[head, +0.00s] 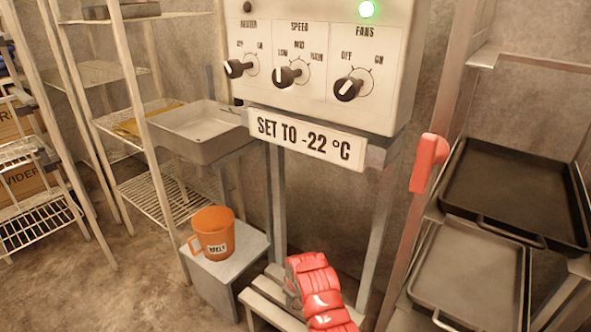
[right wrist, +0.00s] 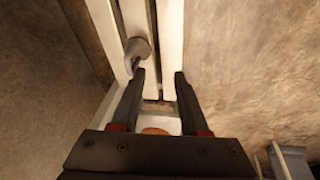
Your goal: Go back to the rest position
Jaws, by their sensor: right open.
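My right gripper (right wrist: 157,85) shows in the right wrist view with its two dark fingers apart and nothing between the tips. Pale slats (right wrist: 165,40) lie beyond the fingers, with a small grey rounded part (right wrist: 137,48) on them by the left fingertip. I cannot tell whether the gripper touches either. The control box (head: 330,60) has three dark knobs and a lit green lamp (head: 366,9). A sign (head: 306,138) below it reads "SET TO -22 °C".
A grey tray (head: 197,130) and an orange mug (head: 213,232) on a pale block stand left of the box. A glossy red segmented thing (head: 318,285) is at the bottom centre. Dark trays (head: 515,190) and a red handle (head: 429,163) are at right. Wire racks stand at left.

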